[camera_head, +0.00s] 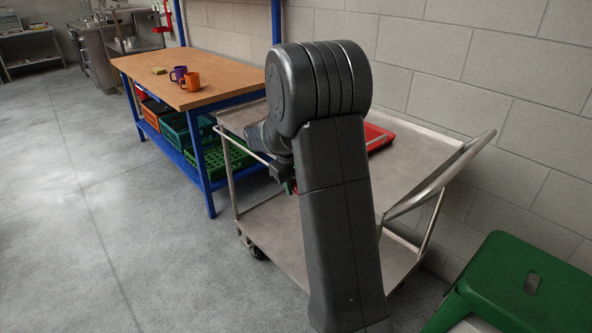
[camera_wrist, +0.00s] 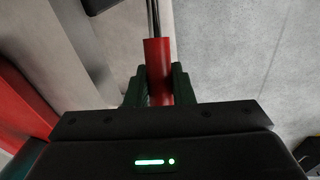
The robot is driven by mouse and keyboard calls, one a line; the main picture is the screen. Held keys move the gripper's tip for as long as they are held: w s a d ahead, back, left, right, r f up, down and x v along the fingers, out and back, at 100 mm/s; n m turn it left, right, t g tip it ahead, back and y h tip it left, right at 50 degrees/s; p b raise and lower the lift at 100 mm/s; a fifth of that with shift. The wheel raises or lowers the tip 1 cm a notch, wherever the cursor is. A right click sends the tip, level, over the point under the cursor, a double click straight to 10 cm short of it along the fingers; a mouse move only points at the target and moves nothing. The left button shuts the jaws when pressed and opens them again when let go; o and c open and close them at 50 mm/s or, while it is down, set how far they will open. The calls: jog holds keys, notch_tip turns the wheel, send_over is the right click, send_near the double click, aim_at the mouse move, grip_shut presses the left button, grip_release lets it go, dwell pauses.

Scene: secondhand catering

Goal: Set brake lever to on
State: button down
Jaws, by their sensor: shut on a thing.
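The brake lever shows in the wrist view as a red grip (camera_wrist: 157,55) on a thin metal rod (camera_wrist: 153,18). My gripper (camera_wrist: 158,82) has its two dark green fingers on either side of the red grip, shut on it. In the head view my gripper (camera_head: 291,186) is low at the near-left side of a steel trolley (camera_head: 415,155), mostly hidden by my own arm. The lever cannot be made out clearly there, and no on or off marking is readable.
A red object (camera_head: 379,136) lies on the trolley top; a red surface (camera_wrist: 20,98) shows at the wrist view's left. A blue-framed workbench (camera_head: 185,65) with two mugs stands behind left. A green stool (camera_head: 530,285) is front right. The floor at left is clear.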

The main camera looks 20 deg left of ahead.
jog(key=shift+w+a+f+g+h+p, duration=0.1)
jog(key=shift+a+f+g+h+p, duration=0.15)
jog(key=shift+f+h+p, duration=0.45)
jog(key=shift+w+a+f+g+h+p, duration=0.2)
jog(key=shift+f+h+p, duration=0.3)
jog(key=shift+f+p, duration=0.35)
jog(key=shift+s+r, duration=0.1)
jog(key=c, duration=1.3)
grip_release()
jog(key=shift+o, duration=0.2)
jog(key=p+v, duration=0.1)
jog(key=v, duration=1.2)
jog(key=shift+r, duration=0.4)
jog(key=shift+f, duration=0.1)
